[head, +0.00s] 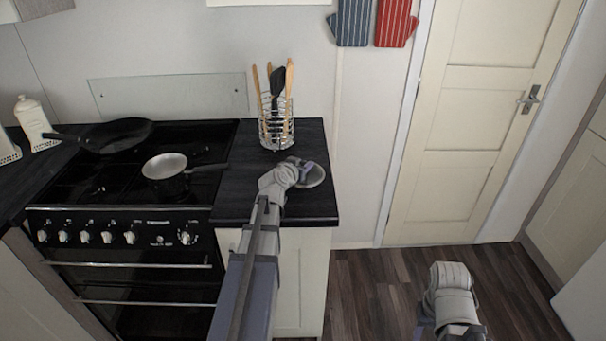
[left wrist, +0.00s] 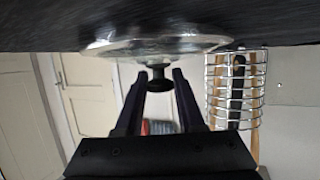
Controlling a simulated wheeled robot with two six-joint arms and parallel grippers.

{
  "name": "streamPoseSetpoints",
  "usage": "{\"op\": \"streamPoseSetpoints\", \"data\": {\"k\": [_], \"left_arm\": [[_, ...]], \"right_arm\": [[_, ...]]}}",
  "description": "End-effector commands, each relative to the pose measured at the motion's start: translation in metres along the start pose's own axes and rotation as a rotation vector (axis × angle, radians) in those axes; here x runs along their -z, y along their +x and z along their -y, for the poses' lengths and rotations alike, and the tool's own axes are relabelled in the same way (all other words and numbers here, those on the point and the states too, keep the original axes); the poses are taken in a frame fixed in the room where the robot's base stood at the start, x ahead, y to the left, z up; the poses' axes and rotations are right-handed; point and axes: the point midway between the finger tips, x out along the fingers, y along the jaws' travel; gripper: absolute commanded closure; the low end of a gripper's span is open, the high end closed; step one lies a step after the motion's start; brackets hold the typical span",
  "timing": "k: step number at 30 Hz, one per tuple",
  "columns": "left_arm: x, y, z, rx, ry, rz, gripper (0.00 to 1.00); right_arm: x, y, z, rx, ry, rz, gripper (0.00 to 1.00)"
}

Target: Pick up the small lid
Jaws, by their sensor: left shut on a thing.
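The small lid (head: 314,175) is a round, glassy lid at the right end of the dark counter, partly hidden by my left gripper in the head view. In the left wrist view, the lid (left wrist: 155,45) shows its clear disc, metal rim and a dark knob. My left gripper (head: 303,172) is at the lid, and in the left wrist view its two fingers (left wrist: 159,80) are shut on the knob. The lid lies at the dark counter surface; I cannot tell whether there is a gap. My right arm shows at the lower right, but its fingertips are not visible.
A wire utensil holder (head: 277,128) stands on the counter behind the lid, and it also shows in the left wrist view (left wrist: 236,90). A small pan (head: 165,166) and a larger black pan (head: 115,136) sit on the hob. The counter's right edge is close to the lid.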

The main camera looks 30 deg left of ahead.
Motion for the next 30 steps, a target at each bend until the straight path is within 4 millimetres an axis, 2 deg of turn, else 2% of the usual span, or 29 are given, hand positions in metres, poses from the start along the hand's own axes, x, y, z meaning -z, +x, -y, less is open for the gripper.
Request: {"op": "streamPoseSetpoints", "data": {"k": [17, 23, 30], "left_arm": [[0.004, -0.002, 0.0, 0.0, 0.0, 0.0, 1.0], [0.02, -0.007, 0.0, 0.0, 0.0, 0.0, 1.0], [0.053, -0.019, 0.0, 0.0, 0.0, 0.0, 1.0]], "right_arm": [[0.0, -0.004, 0.0, 0.0, 0.0, 0.0, 0.5], [-0.001, -0.021, -0.002, 0.0, 0.0, 0.0, 0.5], [-0.003, -0.056, -0.005, 0.0, 0.0, 0.0, 0.5]]}}
